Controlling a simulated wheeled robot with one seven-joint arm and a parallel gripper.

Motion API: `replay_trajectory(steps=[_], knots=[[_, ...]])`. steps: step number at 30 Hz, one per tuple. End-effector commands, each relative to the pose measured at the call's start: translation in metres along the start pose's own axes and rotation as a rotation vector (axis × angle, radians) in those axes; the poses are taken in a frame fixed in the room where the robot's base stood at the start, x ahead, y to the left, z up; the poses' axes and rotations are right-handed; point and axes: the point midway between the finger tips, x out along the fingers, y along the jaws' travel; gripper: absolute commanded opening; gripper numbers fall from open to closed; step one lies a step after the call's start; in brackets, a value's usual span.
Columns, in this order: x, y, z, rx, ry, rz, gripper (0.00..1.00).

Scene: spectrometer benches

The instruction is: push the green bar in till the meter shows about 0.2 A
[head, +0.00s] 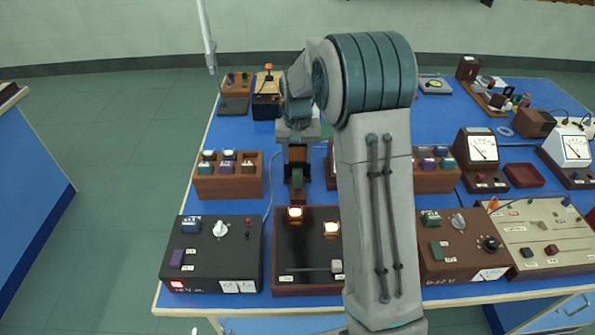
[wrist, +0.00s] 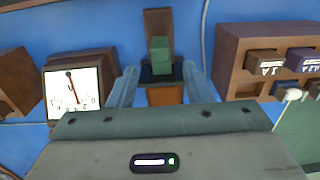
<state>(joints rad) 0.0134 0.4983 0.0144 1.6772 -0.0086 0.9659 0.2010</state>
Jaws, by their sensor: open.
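The green bar (wrist: 160,52) shows in the wrist view as a small upright green block in front of a brown wooden piece. It also shows in the head view (head: 297,179), just below my wrist. My gripper (wrist: 160,84) is open, its two grey-blue fingers apart on either side of an orange-brown block, with the bar just beyond their tips. In the head view my gripper (head: 297,155) is mostly hidden by my wrist. I cannot tell whether it touches the bar. A white-faced meter (wrist: 72,92) stands left in the wrist view, upside down; its value is too small to read.
A brown box with labelled blocks (head: 226,188) stands to the left in the head view. A black panel with a white knob (head: 212,255) and a lamp panel with a slider (head: 305,270) stand in front. My arm hides the bench right of the bar.

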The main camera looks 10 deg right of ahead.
Motion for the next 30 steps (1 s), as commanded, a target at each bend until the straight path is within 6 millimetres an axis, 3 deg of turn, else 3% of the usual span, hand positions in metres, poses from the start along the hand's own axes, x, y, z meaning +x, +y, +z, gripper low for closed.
replay_trajectory(steps=[3, 9, 27, 30], knots=[[-0.023, 0.0, 0.0, 0.0, 0.003, -0.001, 0.45], [-0.043, 0.0, 0.0, 0.0, 0.001, 0.0, 0.45], [-0.046, 0.0, 0.0, 0.0, 0.0, 0.0, 0.45], [-0.06, 0.003, 0.016, -0.011, 0.017, -0.003, 0.45]])
